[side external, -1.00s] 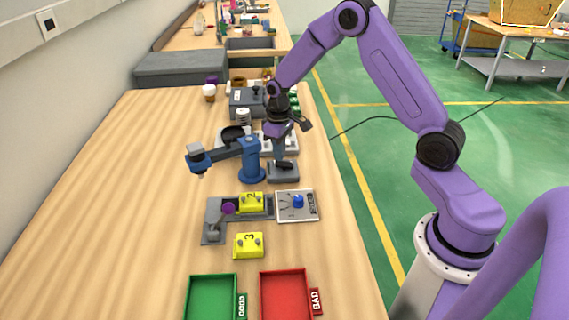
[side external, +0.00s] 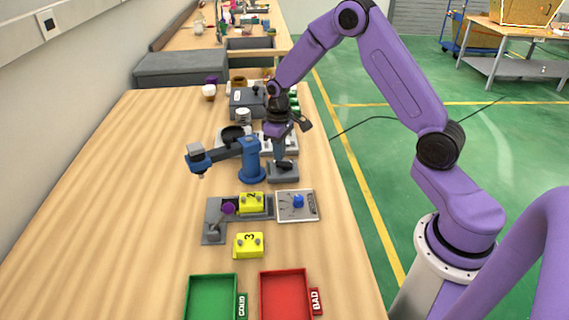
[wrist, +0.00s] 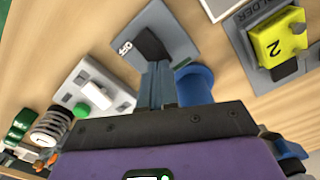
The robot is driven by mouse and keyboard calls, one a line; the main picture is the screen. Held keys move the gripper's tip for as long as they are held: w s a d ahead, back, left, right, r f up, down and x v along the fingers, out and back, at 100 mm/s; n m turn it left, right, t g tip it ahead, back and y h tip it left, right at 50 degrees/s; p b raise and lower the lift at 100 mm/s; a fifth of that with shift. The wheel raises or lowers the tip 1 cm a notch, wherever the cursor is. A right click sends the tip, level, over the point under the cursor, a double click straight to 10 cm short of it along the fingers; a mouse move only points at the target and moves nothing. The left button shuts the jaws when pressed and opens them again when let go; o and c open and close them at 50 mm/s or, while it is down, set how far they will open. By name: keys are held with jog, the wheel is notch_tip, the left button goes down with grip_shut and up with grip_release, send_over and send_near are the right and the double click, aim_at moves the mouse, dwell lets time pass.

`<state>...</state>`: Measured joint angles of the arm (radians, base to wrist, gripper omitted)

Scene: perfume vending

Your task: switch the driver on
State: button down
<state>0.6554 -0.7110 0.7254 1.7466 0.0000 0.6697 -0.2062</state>
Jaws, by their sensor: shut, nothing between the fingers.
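The switch, a dark rocker (wrist: 151,44) on a grey base (wrist: 178,30), carries the word OFF in the wrist view. In the side view its base (side external: 283,178) stands right of the blue driver arm (side external: 251,160). My gripper (side external: 280,158) is shut and empty, pointing down over the switch. In the wrist view my fingertips (wrist: 157,66) are right at the rocker's near edge. I cannot tell whether they touch it. The driver's blue post (wrist: 194,84) is partly hidden behind my gripper.
The holder (side external: 214,235) with yellow block 2 (side external: 251,202) and a dial panel (side external: 296,206) with a blue knob are in front. Yellow block 3 (side external: 249,245), a green tray (side external: 189,300) and a red tray (side external: 264,300) lie nearer. The table's left side is clear.

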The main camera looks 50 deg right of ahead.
aim_at(279, 163)
jog(key=shift+f, duration=1)
dwell(1.0)
jog(key=shift+r, duration=3.5)
jog(key=s+a+r+n, duration=0.2)
jog(key=s+a+r, duration=0.2)
jog(key=s+a, duration=0.25)
jog(key=s+a+r+n, duration=0.2)
jog(key=s+a+r, duration=0.1)
jog(key=s+a, duration=0.4)
jog(key=s+d+r+n, duration=0.2)
jog(key=s+n, duration=0.3)
jog(key=s, duration=1.5)
jog(key=shift+s+d+r+n, duration=0.2)
jog(key=shift+s+n, duration=0.1)
jog(key=shift+s, duration=0.1)
